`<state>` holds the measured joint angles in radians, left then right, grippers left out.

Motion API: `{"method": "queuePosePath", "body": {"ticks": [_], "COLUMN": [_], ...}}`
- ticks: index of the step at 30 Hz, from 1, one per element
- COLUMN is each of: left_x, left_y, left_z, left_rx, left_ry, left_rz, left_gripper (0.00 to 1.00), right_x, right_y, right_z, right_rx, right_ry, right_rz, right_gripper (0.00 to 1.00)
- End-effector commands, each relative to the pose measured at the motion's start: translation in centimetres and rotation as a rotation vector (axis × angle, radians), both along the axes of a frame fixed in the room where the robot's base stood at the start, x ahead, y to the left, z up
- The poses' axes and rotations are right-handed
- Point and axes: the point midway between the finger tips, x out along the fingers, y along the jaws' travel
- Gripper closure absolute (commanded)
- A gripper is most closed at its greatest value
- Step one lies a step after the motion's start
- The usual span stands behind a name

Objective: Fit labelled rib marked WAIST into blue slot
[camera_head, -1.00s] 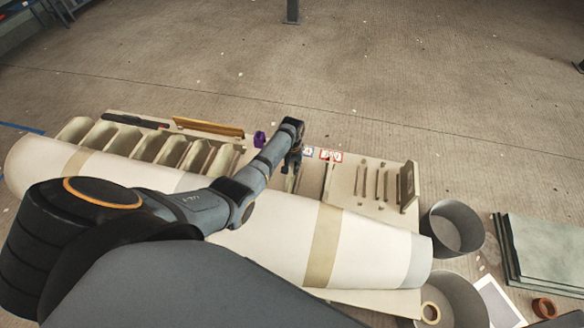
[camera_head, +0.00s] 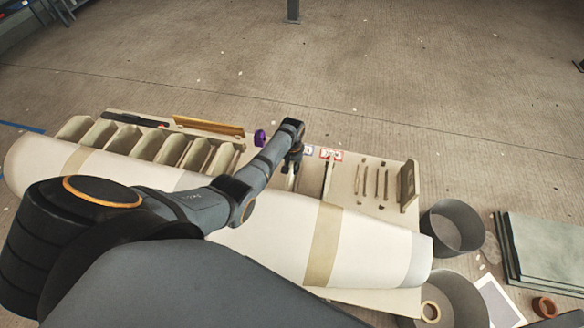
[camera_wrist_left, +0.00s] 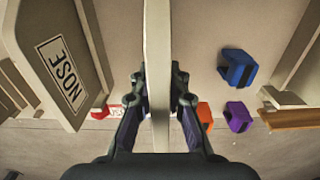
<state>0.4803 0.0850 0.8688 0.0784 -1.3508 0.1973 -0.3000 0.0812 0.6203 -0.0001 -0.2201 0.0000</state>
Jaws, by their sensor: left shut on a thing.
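My left gripper (camera_wrist_left: 159,95) is shut on a pale, thin rib (camera_wrist_left: 158,60), seen edge-on in the left wrist view. Its label face is turned out of sight, so I cannot read its mark. In the head view the left gripper (camera_head: 292,162) is over the board's back middle, and the arm hides most of the held rib. A blue block (camera_wrist_left: 237,68) lies right of the held rib, apart from it. My right gripper is not in view.
A rib marked NOSE (camera_wrist_left: 62,70) stands left of the gripper. Purple (camera_wrist_left: 238,117) and orange (camera_wrist_left: 204,113) blocks lie to the right. A red-framed label (camera_head: 331,154) is near the gripper. A long cream mould (camera_head: 270,245) lies in front; grey bins (camera_head: 452,228) stand right.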

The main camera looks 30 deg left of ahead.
Motion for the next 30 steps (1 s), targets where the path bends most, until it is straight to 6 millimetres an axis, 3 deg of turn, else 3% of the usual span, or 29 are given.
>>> {"method": "queuePosePath", "body": {"ticks": [30], "left_x": [0.1], "left_y": [0.0], "left_z": [-2.6], "left_rx": [0.0], "left_ry": [-0.001], "left_rz": [0.0], "left_gripper": [1.0], "right_x": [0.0], "right_y": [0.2], "right_z": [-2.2], "right_rx": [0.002], "right_ry": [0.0], "right_rz": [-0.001], "right_gripper": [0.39]}}
